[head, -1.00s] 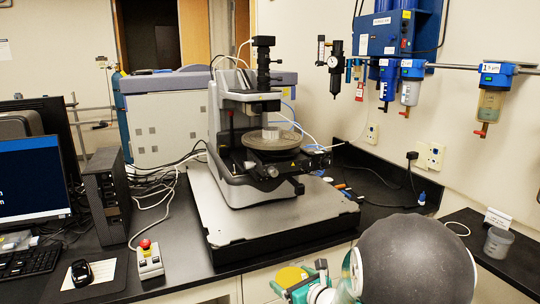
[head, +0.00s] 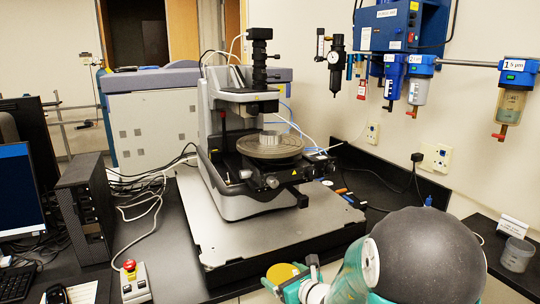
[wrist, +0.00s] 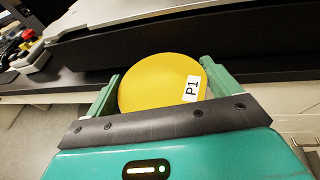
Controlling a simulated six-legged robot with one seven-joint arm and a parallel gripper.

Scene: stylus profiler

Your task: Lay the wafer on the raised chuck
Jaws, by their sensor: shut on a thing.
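The wafer (wrist: 152,84) is a yellow disc with a white label reading P1. In the wrist view it lies between the two fingers of my gripper (wrist: 160,88), which is shut on it. In the head view the wafer (head: 284,273) and my gripper (head: 287,281) are at the bottom, in front of the bench's front edge and below the profiler's base. The raised chuck (head: 270,152) is a round grey-brown disc on the profiler stage, under the measuring head. A short silvery ring or cylinder (head: 270,137) shows on the chuck.
The profiler's flat grey base plate (head: 262,225) lies between my gripper and the chuck. The profiler column (head: 262,62) rises behind the chuck. A red-button box (head: 134,283) and a black computer case (head: 86,208) stand left. Filter units hang on the right wall.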

